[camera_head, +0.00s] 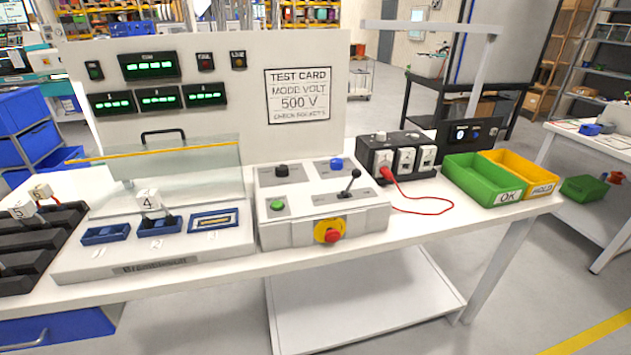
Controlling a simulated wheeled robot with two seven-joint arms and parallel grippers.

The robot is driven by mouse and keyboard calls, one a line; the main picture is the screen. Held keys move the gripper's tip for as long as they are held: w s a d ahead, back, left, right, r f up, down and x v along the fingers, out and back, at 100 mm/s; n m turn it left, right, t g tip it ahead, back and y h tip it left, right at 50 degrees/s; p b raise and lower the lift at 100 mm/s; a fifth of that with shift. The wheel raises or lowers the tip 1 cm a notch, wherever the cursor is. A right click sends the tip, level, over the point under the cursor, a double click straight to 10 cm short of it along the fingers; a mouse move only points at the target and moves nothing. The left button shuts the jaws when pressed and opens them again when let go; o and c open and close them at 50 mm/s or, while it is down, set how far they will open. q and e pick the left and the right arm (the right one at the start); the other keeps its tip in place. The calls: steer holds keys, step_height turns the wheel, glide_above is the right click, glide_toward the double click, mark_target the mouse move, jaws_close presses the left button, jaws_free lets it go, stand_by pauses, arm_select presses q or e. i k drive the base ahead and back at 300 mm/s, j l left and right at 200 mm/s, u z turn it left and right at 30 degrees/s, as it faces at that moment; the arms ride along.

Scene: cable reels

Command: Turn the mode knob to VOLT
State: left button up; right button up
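A light grey control box (322,225) stands on the white bench. On its sloped top are a black knob (282,170) at the left and a blue knob (336,163) at the right, each by a small label plate. The labels are too small to read, so I cannot tell which is the mode knob or where it points. A test card (297,96) on the upright panel reads "MODE VOLT" and "500 V", with a smaller line below. Neither of my grippers is in view.
The box also has a green button (277,205), a black lever (350,184) and a red stop button (332,236). A clear-guarded fixture (150,255) stands left. A black socket unit (400,153) with a red cable, a green OK bin (488,178) and a yellow HOLD bin (522,172) stand right.

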mark_target(281, 171)
steer(key=i+l+z, duration=0.15)
steer(key=z, duration=0.2)
steer(key=i+l+z, duration=0.1)
steer(key=i+z, duration=0.3)
